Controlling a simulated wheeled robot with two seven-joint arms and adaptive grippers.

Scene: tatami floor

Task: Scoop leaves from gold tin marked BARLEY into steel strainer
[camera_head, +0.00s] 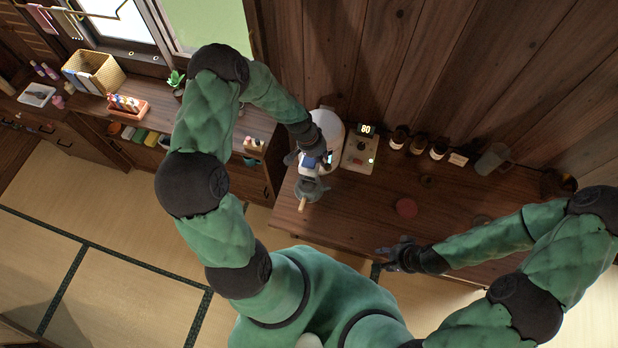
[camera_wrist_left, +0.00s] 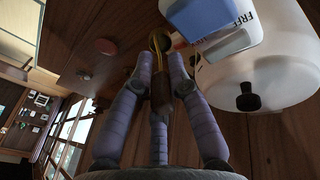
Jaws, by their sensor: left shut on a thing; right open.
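My left gripper (camera_head: 312,182) is at the left end of the wooden table, in front of a white rounded vessel. In the left wrist view its fingers (camera_wrist_left: 160,75) are shut on a slim scoop-like tool (camera_wrist_left: 160,92) with a brown handle, thin yellow shaft and dark round end. A grey piece with a pale wooden handle (camera_head: 302,204) shows below this gripper; I cannot tell whether it is the strainer. My right gripper (camera_head: 388,257) is open and empty by the table's front edge. I cannot make out a gold tin marked BARLEY in either view.
The white vessel (camera_head: 330,128) stands beside a control box (camera_head: 360,155) reading 80. Brown jars (camera_head: 419,145), a grey mug (camera_head: 493,158) and a dark container (camera_head: 558,183) line the back. A red disc (camera_head: 405,207) lies mid-table. A blue-white lettered box (camera_wrist_left: 212,18) is close to my left fingers.

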